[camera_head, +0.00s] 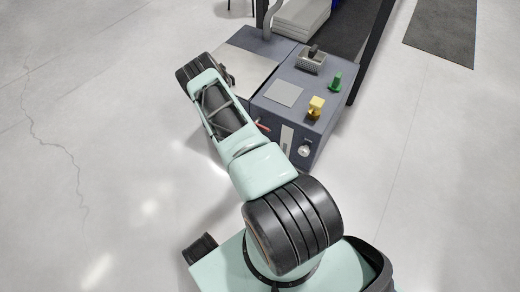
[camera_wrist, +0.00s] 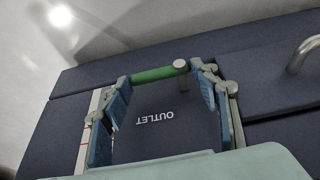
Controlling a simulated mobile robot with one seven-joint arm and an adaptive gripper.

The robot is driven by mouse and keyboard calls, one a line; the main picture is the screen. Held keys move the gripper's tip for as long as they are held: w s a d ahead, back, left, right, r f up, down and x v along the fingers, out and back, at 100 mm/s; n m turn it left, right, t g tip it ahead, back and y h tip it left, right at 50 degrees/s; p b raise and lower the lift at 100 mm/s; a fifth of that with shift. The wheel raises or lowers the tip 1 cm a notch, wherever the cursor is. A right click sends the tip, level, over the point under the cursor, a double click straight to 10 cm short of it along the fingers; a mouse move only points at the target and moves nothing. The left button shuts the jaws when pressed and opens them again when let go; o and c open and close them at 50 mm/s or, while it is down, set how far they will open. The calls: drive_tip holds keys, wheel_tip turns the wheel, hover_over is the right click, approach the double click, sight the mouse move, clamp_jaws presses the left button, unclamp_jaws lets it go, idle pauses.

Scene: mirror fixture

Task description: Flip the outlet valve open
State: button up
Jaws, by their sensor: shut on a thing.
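The outlet valve's green handle (camera_wrist: 158,73) is a bar lying nearly crosswise in the wrist view, with a round grey hub (camera_wrist: 180,65) near its right end. It is above a dark panel (camera_wrist: 180,143) marked OUTLET, which reads upside down here. My gripper (camera_wrist: 160,75) has its blue-padded fingers on either side, with the tips at the two ends of the handle, shut on it. In the head view my arm reaches over the left part of the grey fixture and hides the handle and most of my gripper.
A grey control box (camera_head: 284,94) carries a yellow knob (camera_head: 316,106), a green knob (camera_head: 335,82) and a black lever switch (camera_head: 313,51). A curved metal pipe (camera_wrist: 304,54) rises right of the handle. A white strip with red marks (camera_wrist: 88,133) lies left. Floor left is clear.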

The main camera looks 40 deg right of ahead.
drive_tip(key=shift+w+f, duration=0.1)
drive_tip(key=shift+w+a+r+n+g+h+b, duration=0.1)
drive_tip(key=shift+w+r+n+g+h+b, duration=0.25)
drive_tip(key=shift+g, duration=0.6)
drive_tip(key=shift+w+a+n+g+h+b, duration=0.15)
drive_tip(key=shift+g+h, duration=0.3)
drive_tip(key=shift+g, duration=0.45)
drive_tip(key=shift+w+a+r+n+g+h+b, duration=0.1)
drive_tip(key=shift+w+r+n+g+h+b, duration=0.2)
drive_tip(key=shift+g, duration=0.65)
drive_tip(key=shift+w+h, duration=0.1)
drive_tip(key=shift+h, duration=0.2)
drive_tip(key=o, duration=1.2)
drive_tip(key=shift+c, duration=0.2)
drive_tip(key=v, duration=1.2)
drive_tip(key=shift+w, duration=0.2)
